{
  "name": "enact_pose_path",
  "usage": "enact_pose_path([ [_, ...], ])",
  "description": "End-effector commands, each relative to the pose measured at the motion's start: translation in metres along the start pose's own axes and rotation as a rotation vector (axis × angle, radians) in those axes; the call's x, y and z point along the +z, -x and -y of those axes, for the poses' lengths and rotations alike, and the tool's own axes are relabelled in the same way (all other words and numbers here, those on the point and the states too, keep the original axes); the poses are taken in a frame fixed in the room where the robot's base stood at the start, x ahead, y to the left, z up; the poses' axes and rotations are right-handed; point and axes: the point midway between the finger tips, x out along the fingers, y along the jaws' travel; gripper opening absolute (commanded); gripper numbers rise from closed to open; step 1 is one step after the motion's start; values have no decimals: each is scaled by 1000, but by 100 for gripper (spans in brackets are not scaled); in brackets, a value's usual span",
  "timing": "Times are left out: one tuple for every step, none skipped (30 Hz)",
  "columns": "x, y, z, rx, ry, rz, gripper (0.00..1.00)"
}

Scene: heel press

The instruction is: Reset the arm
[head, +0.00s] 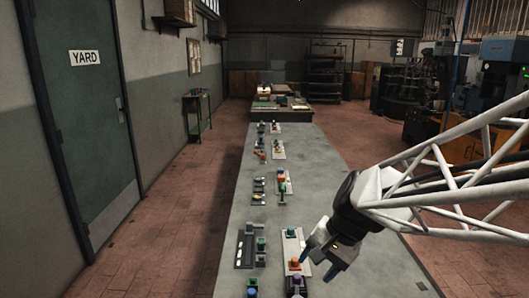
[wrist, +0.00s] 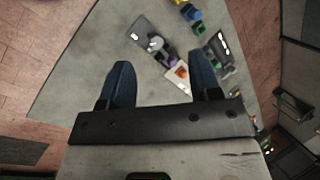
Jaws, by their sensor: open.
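My gripper (head: 321,257) comes in from the right on a white lattice arm and hangs over the near part of a long grey table (head: 330,168). In the wrist view my gripper (wrist: 158,85) shows two blue fingers spread wide apart with nothing between them. Below it, apart from the fingers, is a pale plate (head: 292,240) with an orange piece (head: 295,264) on it. A purple piece (head: 297,281) sits at the table's near end, close to the fingertips.
A dark tray with white pieces (head: 240,250) lies left of the pale plate. Several small fixtures run down the table to a farther bench (head: 282,114). A green door marked YARD (head: 85,110) is at left. Machines (head: 405,95) stand at the back right. The table's right side is bare.

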Motion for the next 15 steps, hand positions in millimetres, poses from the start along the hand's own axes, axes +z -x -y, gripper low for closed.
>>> enact_pose_path([
  [10,7,-8,21,38,-22,58],
  [14,10,-12,35,62,-34,58],
  [20,14,-18,54,94,-50,58],
  [25,16,-23,69,117,-61,58],
  [29,20,-28,84,140,-73,58],
  [35,24,-34,104,172,-89,58],
  [40,26,-39,120,195,-100,58],
  [44,29,-44,134,217,-112,58],
  [50,32,-50,155,247,-126,58],
  [54,35,-55,171,271,-138,58],
  [58,38,-60,187,293,-150,58],
  [63,41,-66,208,322,-164,58],
  [68,43,-71,224,344,-175,58],
  [71,45,-76,240,366,-186,58],
  [76,48,-82,261,393,-200,58],
])
